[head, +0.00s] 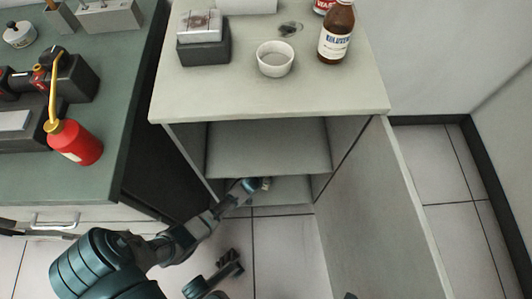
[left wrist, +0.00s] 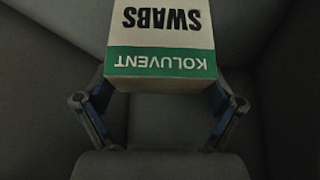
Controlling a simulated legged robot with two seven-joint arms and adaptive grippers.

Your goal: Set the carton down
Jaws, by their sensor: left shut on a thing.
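The carton (left wrist: 160,40) is a white box with a green band reading KOLUVENT and black lettering SWABS, upside down in the left wrist view. My left gripper (left wrist: 160,92) has a finger on each side of it and is shut on it. In the head view my left gripper (head: 250,186) reaches into the lower part of the open cabinet, under the middle shelf (head: 268,150). The carton is mostly hidden there. I cannot tell whether its far end touches a surface.
The cabinet top (head: 270,98) holds a white bowl (head: 275,59), a brown bottle (head: 336,35) and a grey device (head: 203,40). The cabinet door (head: 375,205) stands open at right. A green bench (head: 105,105) with a red bottle (head: 75,142) is at left.

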